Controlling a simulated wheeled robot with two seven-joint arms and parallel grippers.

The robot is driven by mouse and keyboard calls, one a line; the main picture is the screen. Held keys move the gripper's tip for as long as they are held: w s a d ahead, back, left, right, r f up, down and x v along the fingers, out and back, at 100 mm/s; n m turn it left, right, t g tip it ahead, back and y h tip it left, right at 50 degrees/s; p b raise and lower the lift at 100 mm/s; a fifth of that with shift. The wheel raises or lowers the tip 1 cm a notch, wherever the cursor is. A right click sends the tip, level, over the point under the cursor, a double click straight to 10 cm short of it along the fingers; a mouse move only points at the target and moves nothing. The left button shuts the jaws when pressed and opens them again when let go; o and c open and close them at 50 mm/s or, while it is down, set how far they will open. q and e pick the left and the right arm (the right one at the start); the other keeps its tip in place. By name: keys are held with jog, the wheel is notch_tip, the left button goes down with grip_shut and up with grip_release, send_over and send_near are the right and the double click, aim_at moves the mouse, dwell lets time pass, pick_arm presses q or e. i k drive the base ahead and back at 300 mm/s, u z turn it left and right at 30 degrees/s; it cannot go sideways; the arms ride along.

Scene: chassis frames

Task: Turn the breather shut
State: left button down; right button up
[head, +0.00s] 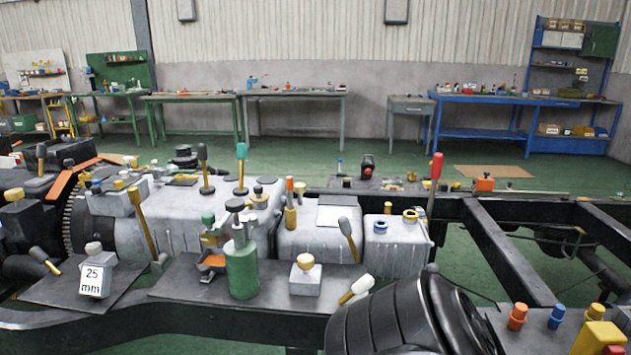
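Neither of my grippers shows in the head view. I cannot tell for certain which fitting is the breather. Candidates on the chassis are a grey block with a cream-yellow knob (306,276), a green cylinder with a dark cap (241,268), and a pale block marked "25 mm" (95,278) with a cream knob on top. Whether any of these is open or shut cannot be seen.
A black ribbed drum (385,318) fills the bottom middle. Dark frame rails (508,255) run right, with open gaps between. Workbenches line the far wall.

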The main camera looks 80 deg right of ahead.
aim_at(300, 188)
jog(key=z, duration=1.75)
